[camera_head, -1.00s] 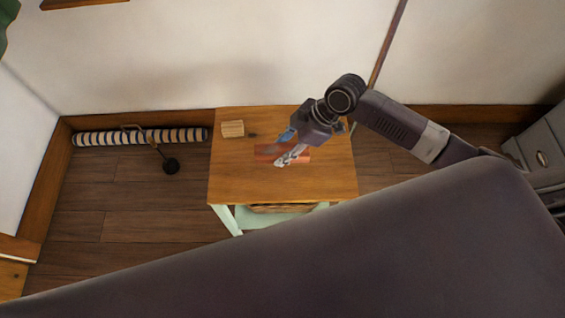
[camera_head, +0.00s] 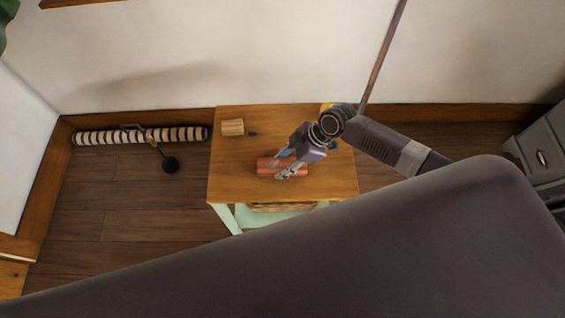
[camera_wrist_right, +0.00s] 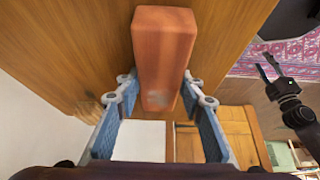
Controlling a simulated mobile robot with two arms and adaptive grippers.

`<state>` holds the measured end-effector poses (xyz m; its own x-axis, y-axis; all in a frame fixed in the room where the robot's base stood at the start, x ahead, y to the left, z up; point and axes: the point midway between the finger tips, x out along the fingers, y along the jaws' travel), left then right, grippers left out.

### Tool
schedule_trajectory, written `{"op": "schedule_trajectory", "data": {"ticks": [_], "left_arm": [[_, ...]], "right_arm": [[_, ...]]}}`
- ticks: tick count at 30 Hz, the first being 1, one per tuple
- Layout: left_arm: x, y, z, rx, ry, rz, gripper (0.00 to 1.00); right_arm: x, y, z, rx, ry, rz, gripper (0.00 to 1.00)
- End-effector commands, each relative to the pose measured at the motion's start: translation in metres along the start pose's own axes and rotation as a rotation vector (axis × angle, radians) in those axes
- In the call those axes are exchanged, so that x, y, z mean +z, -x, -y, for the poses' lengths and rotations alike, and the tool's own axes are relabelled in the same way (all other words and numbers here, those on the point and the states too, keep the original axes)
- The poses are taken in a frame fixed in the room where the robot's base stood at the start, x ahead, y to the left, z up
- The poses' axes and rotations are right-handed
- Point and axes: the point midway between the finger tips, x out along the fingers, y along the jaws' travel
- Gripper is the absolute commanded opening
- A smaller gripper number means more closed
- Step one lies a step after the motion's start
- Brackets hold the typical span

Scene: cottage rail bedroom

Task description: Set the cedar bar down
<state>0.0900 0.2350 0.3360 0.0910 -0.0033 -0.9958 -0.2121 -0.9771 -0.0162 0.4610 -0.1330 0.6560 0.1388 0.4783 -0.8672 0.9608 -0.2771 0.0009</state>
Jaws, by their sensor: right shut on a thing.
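The reddish cedar bar (camera_head: 266,167) is at the stool-like wooden table (camera_head: 235,185), over the middle of its top. My right gripper (camera_head: 285,168) is shut on the bar, with its fingers on either side of it. In the right wrist view the bar (camera_wrist_right: 163,45) points away between the blue-padded fingers of the right gripper (camera_wrist_right: 163,88). I cannot tell whether the bar touches the tabletop. My left gripper (camera_wrist_right: 268,66) shows only in the right wrist view, at the right, with its fingers apart and empty.
A pale wooden block (camera_head: 232,127) stands at the table's back left. A striped roll (camera_head: 140,135) lies on the floor by the wall, with a dark thin-stemmed object (camera_head: 170,164) beside it. A grey drawer unit (camera_head: 545,150) stands at the right. The tabletop's front left is clear.

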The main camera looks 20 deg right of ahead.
Motion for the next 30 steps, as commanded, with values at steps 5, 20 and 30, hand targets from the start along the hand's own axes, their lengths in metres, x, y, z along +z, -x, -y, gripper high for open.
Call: {"op": "schedule_trajectory", "data": {"ticks": [5,20,30], "left_arm": [[0.001,-0.001,0.001,-0.001,0.0,0.001,0.4],[0.0,0.001,0.001,0.0,0.0,0.0,0.4],[0.0,0.0,0.0,0.0,-0.001,0.0,0.4]], "right_arm": [[0.001,-0.001,0.0,0.0,0.0,0.0,0.51],[0.001,0.018,-0.001,0.003,0.0,0.002,0.53],[0.001,0.089,-0.001,0.003,0.001,0.003,0.53]]}}
